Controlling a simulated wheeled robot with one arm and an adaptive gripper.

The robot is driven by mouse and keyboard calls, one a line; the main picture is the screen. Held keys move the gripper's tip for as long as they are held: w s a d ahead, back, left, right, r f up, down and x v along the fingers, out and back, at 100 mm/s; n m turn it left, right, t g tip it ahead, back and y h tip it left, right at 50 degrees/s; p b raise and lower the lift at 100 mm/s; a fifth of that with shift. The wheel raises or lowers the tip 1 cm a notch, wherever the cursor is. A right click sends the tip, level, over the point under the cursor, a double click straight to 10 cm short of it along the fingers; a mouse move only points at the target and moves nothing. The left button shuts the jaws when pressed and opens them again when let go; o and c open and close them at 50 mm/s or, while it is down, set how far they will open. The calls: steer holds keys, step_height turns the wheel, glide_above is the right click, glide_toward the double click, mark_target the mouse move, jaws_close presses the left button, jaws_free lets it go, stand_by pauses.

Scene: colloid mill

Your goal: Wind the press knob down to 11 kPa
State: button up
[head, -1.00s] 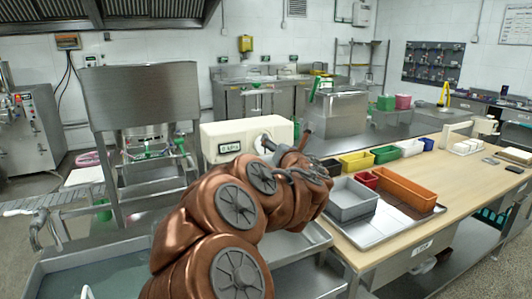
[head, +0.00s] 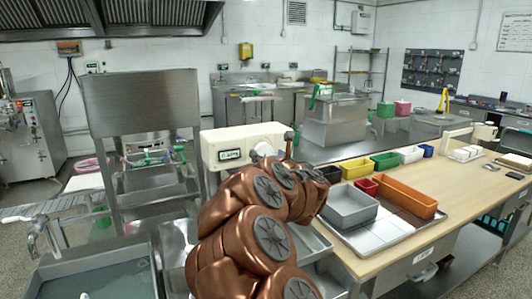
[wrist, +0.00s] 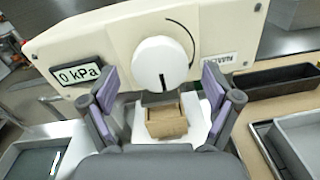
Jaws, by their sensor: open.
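The cream press panel (wrist: 110,45) fills the upper wrist view and also shows in the head view (head: 215,144). Its display (wrist: 78,75) reads 0 kPa. The round white press knob (wrist: 161,64) has a dark mark on its lower part, and a dark arc curves on the panel at its upper right. My gripper (wrist: 163,95) is open, with its purple-padded fingers apart on the left and right below the knob, not closed on it. A brown block (wrist: 166,121) sits on a white plate under a dark press head. In the head view my arm hides part of the press.
A dark bin (wrist: 279,75) and a grey tray (wrist: 300,140) lie right of the press. In the head view, a grey bin (head: 349,204) and an orange bin (head: 406,198) stand on a tray on the wooden bench (head: 470,200). A metal stand (head: 140,100) is at the left.

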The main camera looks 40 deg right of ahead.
steer(key=shift+w+d, duration=0.25)
steer(key=shift+w, duration=0.4)
steer(key=c, duration=1.1)
steer(key=shift+c, duration=0.2)
